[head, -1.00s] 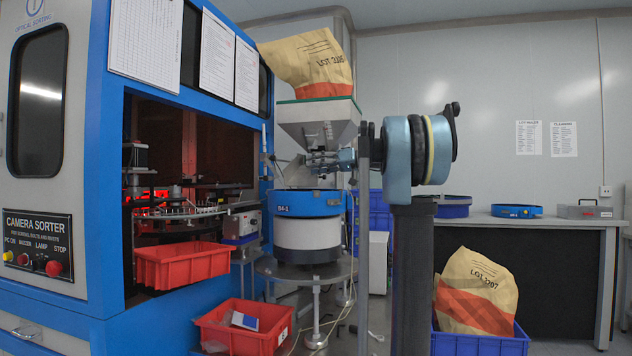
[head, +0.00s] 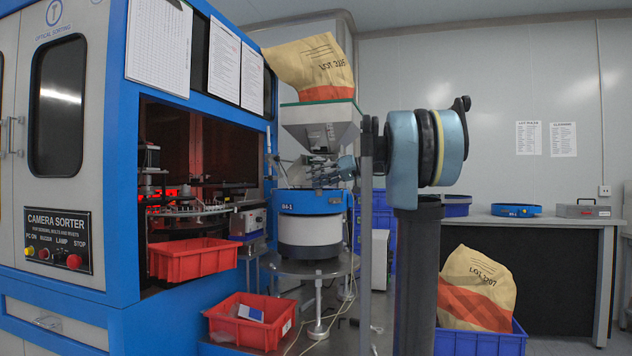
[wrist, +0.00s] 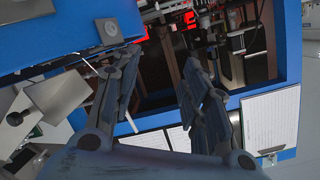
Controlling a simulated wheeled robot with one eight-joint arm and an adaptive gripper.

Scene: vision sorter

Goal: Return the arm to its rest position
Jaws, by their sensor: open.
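My gripper (head: 325,174) shows small in the head view, in front of the gap between the grey hopper (head: 318,125) and the blue bowl feeder (head: 310,201). My blue-grey arm (head: 403,150) reaches left to it from the dark column. In the wrist view my gripper (wrist: 162,68) has its two fingers well apart, with nothing between them. The camera sorter (head: 112,268) stands at the left in the head view. In the wrist view its blue frame and dark lit opening lie behind the fingers. I cannot tell the exact distance from fingers to hopper.
A red bin (head: 193,259) sits at the sorter's opening, and another red bin (head: 250,321) stands lower. A paper sack (head: 310,68) rests on the hopper. At the right are a sack (head: 476,290) in a blue crate and a bench (head: 560,221).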

